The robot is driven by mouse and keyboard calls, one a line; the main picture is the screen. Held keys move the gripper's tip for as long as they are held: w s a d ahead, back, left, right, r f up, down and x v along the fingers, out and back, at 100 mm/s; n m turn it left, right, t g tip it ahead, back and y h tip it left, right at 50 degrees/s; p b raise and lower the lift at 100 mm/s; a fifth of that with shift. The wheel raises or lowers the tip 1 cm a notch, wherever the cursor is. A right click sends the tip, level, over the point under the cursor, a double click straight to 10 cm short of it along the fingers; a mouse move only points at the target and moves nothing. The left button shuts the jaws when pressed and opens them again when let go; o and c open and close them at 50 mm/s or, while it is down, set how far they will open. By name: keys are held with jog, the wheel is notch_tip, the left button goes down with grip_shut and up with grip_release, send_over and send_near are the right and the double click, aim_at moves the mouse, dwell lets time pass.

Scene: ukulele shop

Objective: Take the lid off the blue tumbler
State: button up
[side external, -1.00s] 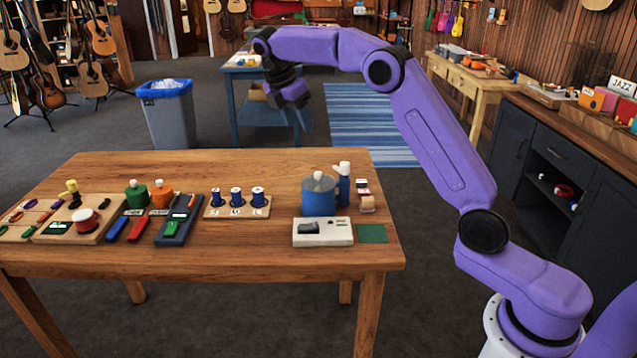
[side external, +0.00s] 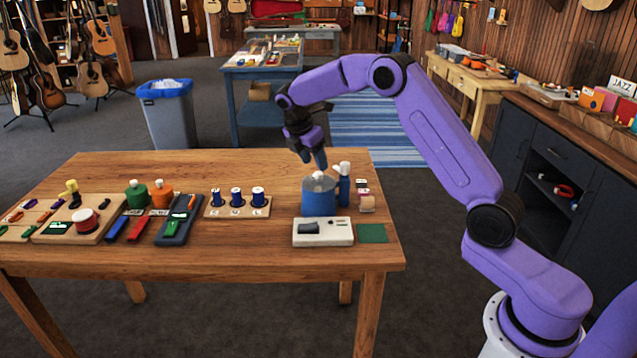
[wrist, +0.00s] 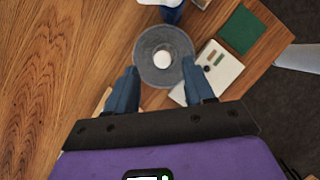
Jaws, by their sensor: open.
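The blue tumbler (side external: 319,201) stands upright near the right end of the wooden table. Its grey lid (side external: 319,183) with a white knob (side external: 318,174) sits on top. In the wrist view the lid (wrist: 147,49) is seen from above, its knob (wrist: 162,59) near the centre. My gripper (side external: 314,163) is open and empty, pointing down just above the lid. In the wrist view its two blue fingers lie to the left and right of the lid's near part. Whether a fingertip touches the lid or knob I cannot tell.
A blue bottle with a white top (side external: 344,186) stands close to the right of the tumbler. A white box (side external: 324,232) lies in front, with a green square (side external: 372,233) beside it. Thread spools on a board (side external: 237,206) stand to the left. Bare table lies behind.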

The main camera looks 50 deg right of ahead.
aim_at(318, 172)
jog(key=shift+x, duration=2)
jog(key=shift+s+a, duration=0.1)
jog(key=shift+a, duration=0.05)
grip_shut()
jog(key=shift+r, duration=0.1)
